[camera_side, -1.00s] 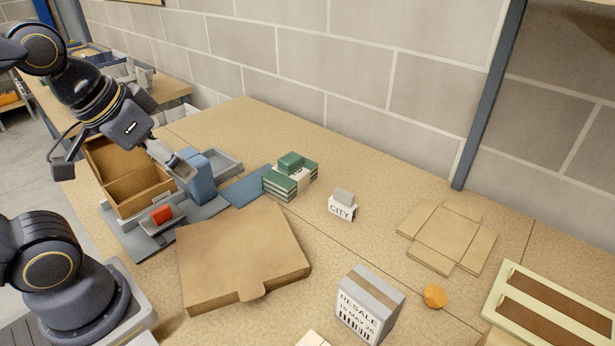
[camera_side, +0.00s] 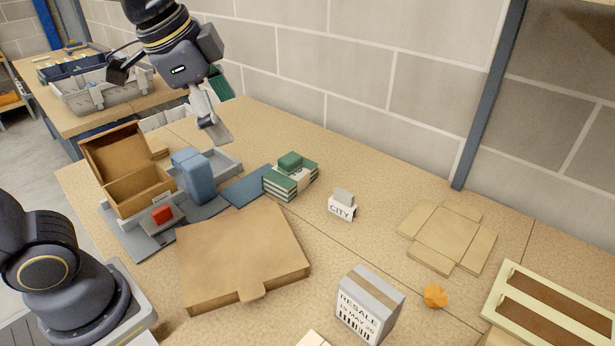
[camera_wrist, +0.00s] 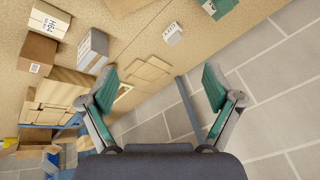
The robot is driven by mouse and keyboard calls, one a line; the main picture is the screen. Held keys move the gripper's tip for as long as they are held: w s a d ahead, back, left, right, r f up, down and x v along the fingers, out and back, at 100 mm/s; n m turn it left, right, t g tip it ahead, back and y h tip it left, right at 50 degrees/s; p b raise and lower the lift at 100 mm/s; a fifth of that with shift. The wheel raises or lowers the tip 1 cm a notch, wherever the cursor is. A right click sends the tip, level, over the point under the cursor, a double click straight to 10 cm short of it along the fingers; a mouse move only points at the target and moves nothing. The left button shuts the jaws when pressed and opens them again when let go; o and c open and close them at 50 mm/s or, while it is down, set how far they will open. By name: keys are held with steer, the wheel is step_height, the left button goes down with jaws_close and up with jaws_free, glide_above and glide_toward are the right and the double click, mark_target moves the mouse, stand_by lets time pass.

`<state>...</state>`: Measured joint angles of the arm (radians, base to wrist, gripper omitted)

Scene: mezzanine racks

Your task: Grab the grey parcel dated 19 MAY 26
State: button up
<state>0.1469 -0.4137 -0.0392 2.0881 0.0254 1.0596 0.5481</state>
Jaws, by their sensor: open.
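The grey parcel (camera_side: 369,304) stands upright on the table at the front, right of the middle in the side view. It has a tan tape strip on top and a white label reading RESALE and 19 MAY 26 above a barcode. In the wrist view a grey box with a label, seemingly this parcel (camera_wrist: 93,50), lies at the upper left. My gripper (camera_side: 215,132) is raised above the back left of the table, far from the parcel. In the wrist view its two teal-padded fingers (camera_wrist: 161,88) are spread wide with nothing between them.
A flat cardboard box (camera_side: 243,257) lies left of the parcel. An orange lump (camera_side: 434,296) sits right of it. A CITY card holder (camera_side: 342,206), green books (camera_side: 285,184), a blue block (camera_side: 196,176) and an open wooden box (camera_side: 139,192) stand behind. Flattened cardboard (camera_side: 447,236) lies at right.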

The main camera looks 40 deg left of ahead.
steer(key=w+d+f+m+g, duration=0.1)
steer(key=w+d+m+g, duration=0.1)
steer(key=w+d+m, duration=0.55)
steer(key=m+g, duration=0.3)
glide_toward(371, 293)
steer(key=shift+n, duration=0.25)
step_height(371, 293, down, 9)
steer(key=shift+s+d+f, duration=0.1)
steer(key=shift+s, duration=0.05)
steer(key=shift+w+f, duration=0.15)
steer(key=shift+f, duration=1.35)
steer(key=shift+w+f, duration=0.15)
steer(key=shift+f, duration=1.4)
steer(key=c, duration=1.3)
